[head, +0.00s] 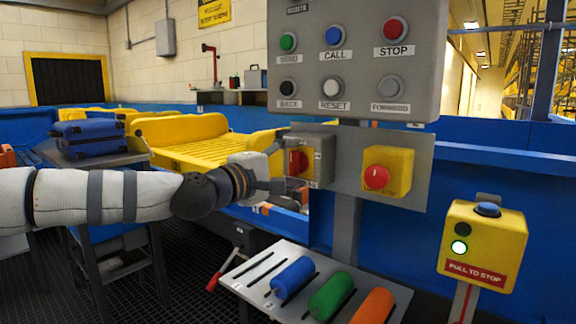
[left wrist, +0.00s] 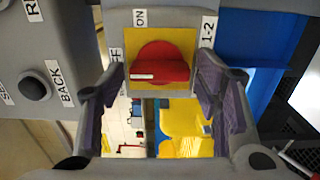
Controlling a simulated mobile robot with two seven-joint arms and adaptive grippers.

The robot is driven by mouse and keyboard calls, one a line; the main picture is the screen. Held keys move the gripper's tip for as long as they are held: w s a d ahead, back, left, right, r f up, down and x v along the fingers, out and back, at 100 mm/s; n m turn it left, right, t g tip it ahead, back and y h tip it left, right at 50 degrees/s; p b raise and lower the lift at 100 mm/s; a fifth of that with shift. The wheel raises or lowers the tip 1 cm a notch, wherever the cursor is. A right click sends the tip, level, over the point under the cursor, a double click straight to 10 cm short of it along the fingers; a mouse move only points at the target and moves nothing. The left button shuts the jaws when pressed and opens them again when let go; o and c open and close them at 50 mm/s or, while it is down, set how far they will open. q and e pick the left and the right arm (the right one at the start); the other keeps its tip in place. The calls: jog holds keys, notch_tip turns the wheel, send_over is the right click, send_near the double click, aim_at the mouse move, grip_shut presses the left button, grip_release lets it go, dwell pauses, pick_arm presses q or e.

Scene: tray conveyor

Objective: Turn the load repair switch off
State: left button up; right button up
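The switch is a red rotary knob (head: 295,162) on a yellow plate, on a grey box (head: 326,160) left of the red mushroom button. In the left wrist view the red knob (left wrist: 165,62) shows a bar handle lying across the picture, with a white mark at its left end. An ON label (left wrist: 140,18) is above it, a partly hidden label ending in FF (left wrist: 115,57) is at left, and 1-2 (left wrist: 208,31) is at right. My left gripper (head: 283,168) is open at the knob, one finger on each side; I see gaps in the left wrist view (left wrist: 163,82).
A grey button panel (head: 358,65) hangs above the switch. A yellow box with a red button (head: 387,172) is close to the right. A yellow pull-to-stop box (head: 483,245) stands at right. Yellow trays (head: 195,145) lie behind.

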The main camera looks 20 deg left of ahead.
pick_arm(q)
jog(key=v, duration=1.2)
